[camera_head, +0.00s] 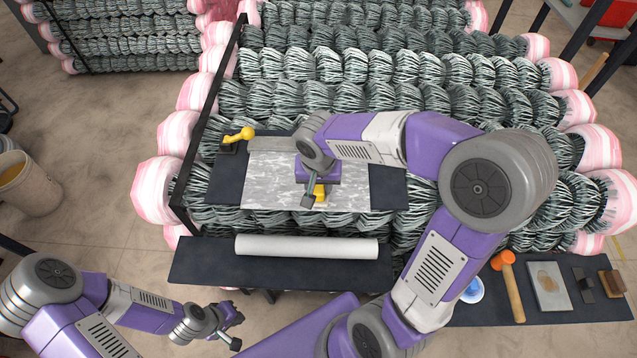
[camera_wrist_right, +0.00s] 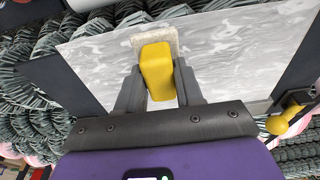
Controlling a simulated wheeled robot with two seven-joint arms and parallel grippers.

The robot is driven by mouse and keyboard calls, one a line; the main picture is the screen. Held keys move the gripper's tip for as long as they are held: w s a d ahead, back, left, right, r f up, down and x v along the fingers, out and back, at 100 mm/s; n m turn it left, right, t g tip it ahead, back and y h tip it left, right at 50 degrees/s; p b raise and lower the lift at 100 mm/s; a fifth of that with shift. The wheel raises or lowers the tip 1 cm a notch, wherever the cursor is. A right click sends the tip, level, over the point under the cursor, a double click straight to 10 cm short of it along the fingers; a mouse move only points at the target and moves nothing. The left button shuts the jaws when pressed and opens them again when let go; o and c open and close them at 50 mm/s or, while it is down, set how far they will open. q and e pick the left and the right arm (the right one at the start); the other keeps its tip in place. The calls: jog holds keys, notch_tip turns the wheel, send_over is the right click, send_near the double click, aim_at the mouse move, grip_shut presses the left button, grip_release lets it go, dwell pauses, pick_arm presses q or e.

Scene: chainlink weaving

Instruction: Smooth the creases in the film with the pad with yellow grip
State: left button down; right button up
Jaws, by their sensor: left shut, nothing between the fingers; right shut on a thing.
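The film (camera_head: 270,183) is a grey-white, mottled, creased sheet on a dark board (camera_head: 388,188). It also fills much of the right wrist view (camera_wrist_right: 225,50). The pad with yellow grip (camera_wrist_right: 157,68) has a pale, fuzzy sole and lies at the film's edge in that view. My right gripper (camera_wrist_right: 160,88) is shut on its yellow grip; in the head view the gripper (camera_head: 312,198) hides most of the pad. Whether the pad presses on the film, I cannot tell. My left gripper (camera_head: 235,330) is shut and empty, low at the left, away from the film.
A yellow-handled clamp (camera_head: 238,135) sits at the board's upper left. A white roll (camera_head: 305,246) lies on the dark front shelf.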

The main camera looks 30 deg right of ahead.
jog(key=shift+f+b, duration=0.8)
jog(key=shift+f, duration=0.1)
jog(key=shift+w, duration=0.1)
jog(key=shift+w+d+r, duration=0.15)
jog(key=shift+w+d, duration=0.25)
jog(key=shift+w, duration=0.15)
jog(key=shift+w+d, duration=0.4)
jog(key=shift+w, duration=0.25)
jog(key=shift+w+d, duration=0.4)
jog(key=shift+w, duration=0.25)
jog(key=shift+w+d+p, duration=0.45)
jog(key=shift+w+p, duration=0.05)
jog(key=shift+w, duration=0.25)
jog(key=shift+s, duration=0.1)
